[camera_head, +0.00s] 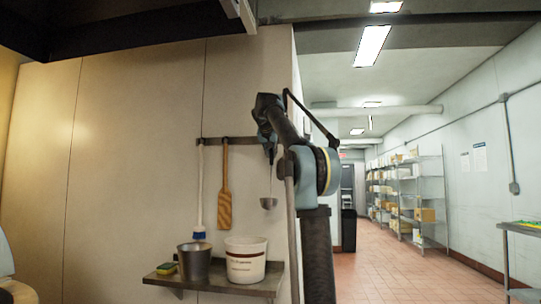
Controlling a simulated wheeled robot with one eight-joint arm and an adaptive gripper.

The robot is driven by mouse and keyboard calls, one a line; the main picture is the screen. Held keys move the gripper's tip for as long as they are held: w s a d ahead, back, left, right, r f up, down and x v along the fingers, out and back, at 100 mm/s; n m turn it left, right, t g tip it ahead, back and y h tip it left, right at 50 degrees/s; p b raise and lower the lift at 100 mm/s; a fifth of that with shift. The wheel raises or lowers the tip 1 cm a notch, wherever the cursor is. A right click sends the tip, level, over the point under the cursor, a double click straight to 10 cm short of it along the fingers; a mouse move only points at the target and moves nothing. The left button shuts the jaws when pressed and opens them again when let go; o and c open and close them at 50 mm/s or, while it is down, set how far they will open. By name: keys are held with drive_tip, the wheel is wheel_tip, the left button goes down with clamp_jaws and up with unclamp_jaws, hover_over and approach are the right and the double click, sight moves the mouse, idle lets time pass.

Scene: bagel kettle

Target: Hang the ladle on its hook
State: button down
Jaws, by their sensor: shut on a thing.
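My gripper (270,148) points downward in front of the wall, near the right end of the dark hook rail (238,141). It is shut on the ladle (268,203), which hangs down below it with its small metal bowl at the bottom. The ladle's upper end is hidden by the gripper. A wooden paddle (225,193) and a white-handled brush (199,192) hang from the rail to the left. My arm covers the rail's right end, so I cannot tell whether the ladle touches a hook there.
Below, a metal wall shelf (208,286) holds a metal pot (194,262), a white bucket (246,260) and a sponge (167,269). The wall ends just right of the gripper. A corridor with wire shelving (418,198) opens to the right.

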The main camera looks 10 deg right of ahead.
drive_tip(key=shift+w+d, duration=0.25)
drive_tip(key=shift+w, duration=0.35)
drive_tip(key=shift+w+d+f, duration=0.15)
drive_tip(key=shift+w+f, duration=0.3)
drive_tip(key=shift+w, duration=0.1)
drive_tip(key=c, duration=1.4)
unclamp_jaws()
drive_tip(key=v, duration=1.1)
drive_tip(key=shift+s+r, duration=0.15)
drive_tip(key=shift+s, duration=0.15)
